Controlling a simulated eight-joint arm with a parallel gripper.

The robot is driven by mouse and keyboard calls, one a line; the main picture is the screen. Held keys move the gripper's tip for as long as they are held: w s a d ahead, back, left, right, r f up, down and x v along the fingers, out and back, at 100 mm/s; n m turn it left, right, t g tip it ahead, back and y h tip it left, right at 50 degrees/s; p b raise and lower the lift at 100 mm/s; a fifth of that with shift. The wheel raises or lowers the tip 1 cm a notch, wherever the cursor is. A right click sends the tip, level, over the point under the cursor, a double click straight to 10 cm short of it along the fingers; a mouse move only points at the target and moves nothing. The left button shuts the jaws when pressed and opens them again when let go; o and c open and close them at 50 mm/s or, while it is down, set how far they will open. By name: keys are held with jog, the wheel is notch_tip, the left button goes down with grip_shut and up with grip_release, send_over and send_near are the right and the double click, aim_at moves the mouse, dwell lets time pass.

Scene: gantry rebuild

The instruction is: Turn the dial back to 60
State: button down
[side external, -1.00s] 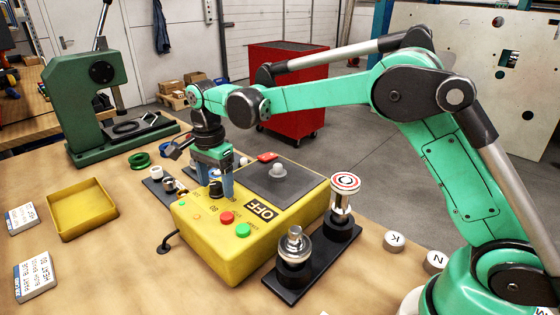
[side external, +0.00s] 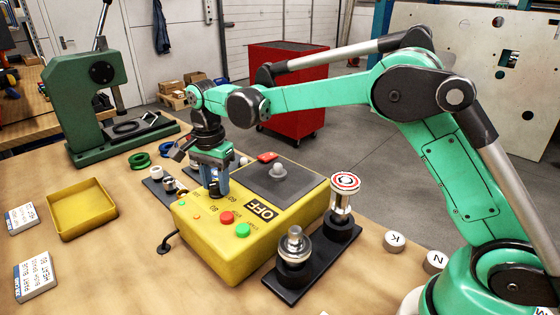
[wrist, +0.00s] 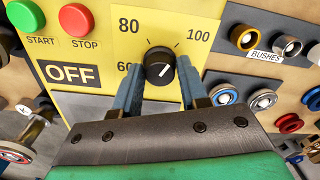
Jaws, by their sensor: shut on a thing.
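The black dial (wrist: 159,66) sits on the yellow panel (wrist: 150,22) of the control box, among the marks 60, 80 and 100. In the wrist view, its white line is small and I cannot read exactly where it points; 60 is partly hidden by a finger. My gripper (wrist: 160,80) has one blue finger at each side of the dial and is shut on it. In the side view, my gripper (side external: 217,188) points down onto the yellow control box (side external: 215,240), and the dial is hidden behind the fingers.
Green START (wrist: 34,16) and red STOP (wrist: 76,18) buttons and an OFF sign (wrist: 72,74) are close by. A bushes rack (wrist: 262,52) adjoins the box. A black stand with two posts (side external: 312,258) is in front. A yellow tray (side external: 82,212) lies at left.

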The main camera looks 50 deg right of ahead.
jog(key=n, duration=1.3)
jog(key=shift+n, duration=0.3)
jog(key=n, duration=1.2)
jog(key=shift+n, duration=0.3)
jog(key=shift+c, duration=2.3)
grip_release()
jog(key=shift+r, duration=0.1)
